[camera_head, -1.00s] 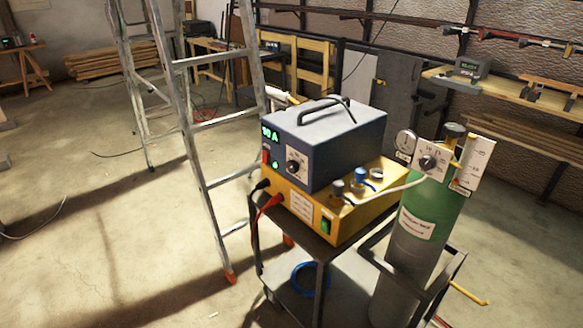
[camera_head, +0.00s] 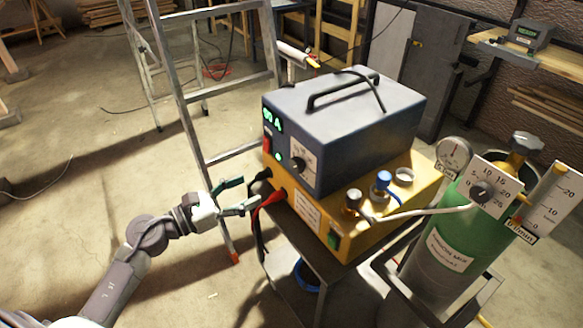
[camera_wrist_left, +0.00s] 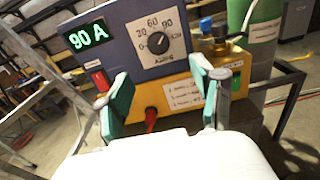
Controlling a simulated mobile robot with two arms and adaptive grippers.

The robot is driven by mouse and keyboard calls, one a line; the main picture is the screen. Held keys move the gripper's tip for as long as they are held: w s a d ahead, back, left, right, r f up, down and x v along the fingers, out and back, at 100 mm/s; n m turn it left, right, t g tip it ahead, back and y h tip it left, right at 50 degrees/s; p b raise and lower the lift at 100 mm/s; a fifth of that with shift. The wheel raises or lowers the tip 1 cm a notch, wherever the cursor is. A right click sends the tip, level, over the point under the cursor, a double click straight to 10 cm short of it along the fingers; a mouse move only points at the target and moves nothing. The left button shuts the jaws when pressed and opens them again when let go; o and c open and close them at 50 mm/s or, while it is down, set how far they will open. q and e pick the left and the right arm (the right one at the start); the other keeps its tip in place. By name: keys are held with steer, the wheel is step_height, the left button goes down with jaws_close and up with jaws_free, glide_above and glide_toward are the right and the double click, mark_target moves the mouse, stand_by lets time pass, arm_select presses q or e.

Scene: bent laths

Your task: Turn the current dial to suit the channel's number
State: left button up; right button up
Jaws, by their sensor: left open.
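The blue-grey welding power source (camera_head: 345,125) stands on a yellow unit (camera_head: 350,215) on a cart. Its current dial (camera_head: 299,165) is a black knob on a white scale on the front face. In the left wrist view the dial (camera_wrist_left: 158,43) has marks including 0, 30, 60 and 90, and the green display (camera_wrist_left: 87,36) reads 90 A. My left gripper (camera_head: 247,194) is open and empty, in front of the machine, left of and below the dial. Its green-padded fingers (camera_wrist_left: 165,105) show below the dial in the wrist view, apart from it. My right gripper is not in view.
Red and black cable plugs (camera_head: 268,196) stick out of the yellow unit's front near my left gripper. A green gas cylinder (camera_head: 460,235) with a gauge and flow dial stands right. A stepladder (camera_head: 190,95) stands behind left.

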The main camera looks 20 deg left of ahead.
mark_target(294, 168)
arm_select(q)
steer(key=p+x, duration=0.3)
steer(key=x, duration=0.8)
steer(key=shift+w+d, duration=0.1)
steer(key=shift+w, duration=0.25)
steer(key=shift+w+d+f, duration=0.1)
steer(key=shift+w+d, duration=0.4)
steer(key=shift+w, duration=0.05)
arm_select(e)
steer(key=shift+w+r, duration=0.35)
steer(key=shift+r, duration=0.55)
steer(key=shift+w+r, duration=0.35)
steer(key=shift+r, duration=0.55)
arm_select(q)
steer(key=shift+c, duration=0.2)
steer(key=c, duration=1.1)
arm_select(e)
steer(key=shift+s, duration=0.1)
